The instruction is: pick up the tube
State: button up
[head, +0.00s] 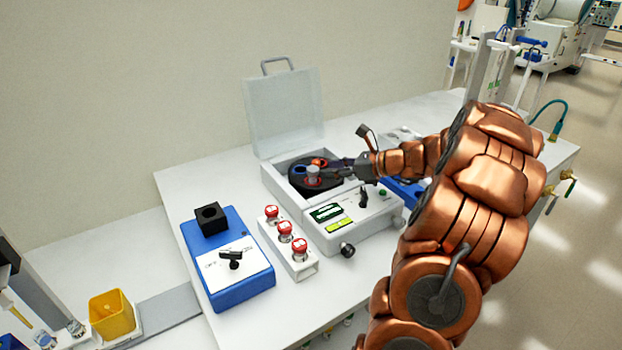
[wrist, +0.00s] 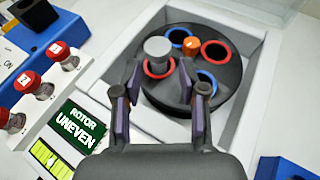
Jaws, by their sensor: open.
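A grey-capped tube (wrist: 158,48) stands in a red-ringed hole of the dark round rotor (wrist: 237,72). It also shows in the head view (head: 313,171). My gripper (wrist: 160,68) is open over the near side of the rotor, its fingers apart and pointing toward the tube; I cannot tell whether they touch it. In the head view my gripper (head: 343,168) reaches in from the right. Other red- and blue-ringed holes show around an orange piece (wrist: 191,44) at the rotor's middle. Several red-capped tubes (wrist: 62,53) stand in a white rack at left.
The centrifuge lid (head: 284,110) stands open at the back. Its front display (wrist: 80,128) reads "ROTOR UNEVEN". A blue device (head: 232,275) with a black block (head: 211,219) stands left of the rack (head: 295,262). Bare white bench (head: 195,170) lies at the back left.

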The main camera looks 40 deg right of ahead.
aim_at(317, 170)
jog(key=shift+p+x, duration=0.75)
jog(key=shift+x, duration=2.45)
jog(key=shift+a+r, duration=0.15)
jog(key=c, duration=0.7)
